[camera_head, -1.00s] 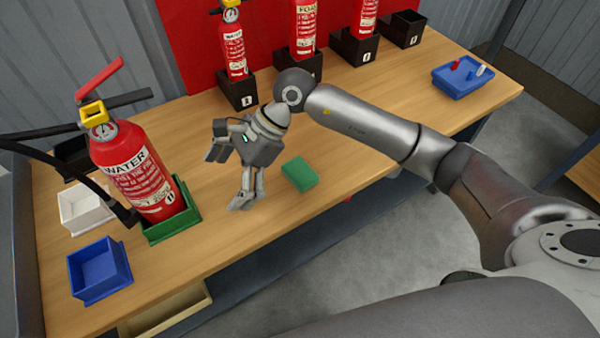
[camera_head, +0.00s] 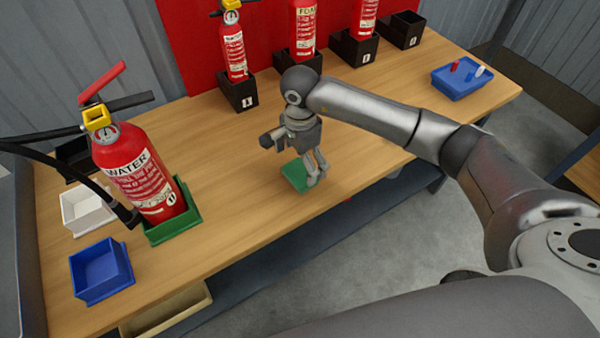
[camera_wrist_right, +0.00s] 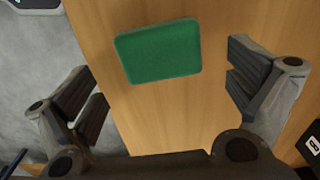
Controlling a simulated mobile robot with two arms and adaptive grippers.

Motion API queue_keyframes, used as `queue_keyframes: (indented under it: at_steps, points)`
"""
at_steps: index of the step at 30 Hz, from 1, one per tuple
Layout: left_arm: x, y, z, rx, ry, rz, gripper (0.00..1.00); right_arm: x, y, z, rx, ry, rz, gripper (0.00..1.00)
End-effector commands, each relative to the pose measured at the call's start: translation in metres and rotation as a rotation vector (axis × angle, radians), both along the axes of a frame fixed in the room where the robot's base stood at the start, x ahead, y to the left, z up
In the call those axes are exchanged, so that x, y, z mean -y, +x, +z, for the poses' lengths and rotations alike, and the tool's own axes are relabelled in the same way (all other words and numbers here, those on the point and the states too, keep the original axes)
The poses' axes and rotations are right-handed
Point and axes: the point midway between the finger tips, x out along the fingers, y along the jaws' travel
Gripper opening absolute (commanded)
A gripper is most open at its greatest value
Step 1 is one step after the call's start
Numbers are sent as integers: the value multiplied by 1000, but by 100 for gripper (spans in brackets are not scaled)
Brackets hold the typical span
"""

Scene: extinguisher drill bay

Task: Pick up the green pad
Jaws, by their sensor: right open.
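The green pad (camera_head: 294,176) lies flat on the wooden table near its front edge. In the head view my right gripper (camera_head: 314,180) is over it and hides its right part. In the right wrist view the whole green pad (camera_wrist_right: 158,51) shows, ahead of and between the two spread fingers of my right gripper (camera_wrist_right: 168,92). The fingers are wide apart with nothing between them, and I see no contact with the pad. My left gripper is not in view.
A large water extinguisher (camera_head: 140,175) stands in a green holder (camera_head: 173,228) at left, beside a blue bin (camera_head: 101,270) and a white bin (camera_head: 86,210). Extinguishers in black stands (camera_head: 238,92) line the back. A blue tray (camera_head: 462,80) is far right. The middle table is clear.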

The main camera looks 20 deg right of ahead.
Motion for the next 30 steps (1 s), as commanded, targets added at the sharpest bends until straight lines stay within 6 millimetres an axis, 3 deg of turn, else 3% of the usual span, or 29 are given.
queue_keyframes:
  at_steps: [7, 16, 25, 30]
  points:
    - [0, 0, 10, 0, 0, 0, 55, 0, 0, -36, -4, 2, -2, 100]
    - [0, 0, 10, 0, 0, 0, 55, -1, 0, -43, -1, 2, 0, 100]
    - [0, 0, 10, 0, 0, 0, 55, 0, 0, -42, -1, 2, 0, 63]
    - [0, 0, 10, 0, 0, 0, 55, 0, 0, -42, -1, 2, 0, 60]
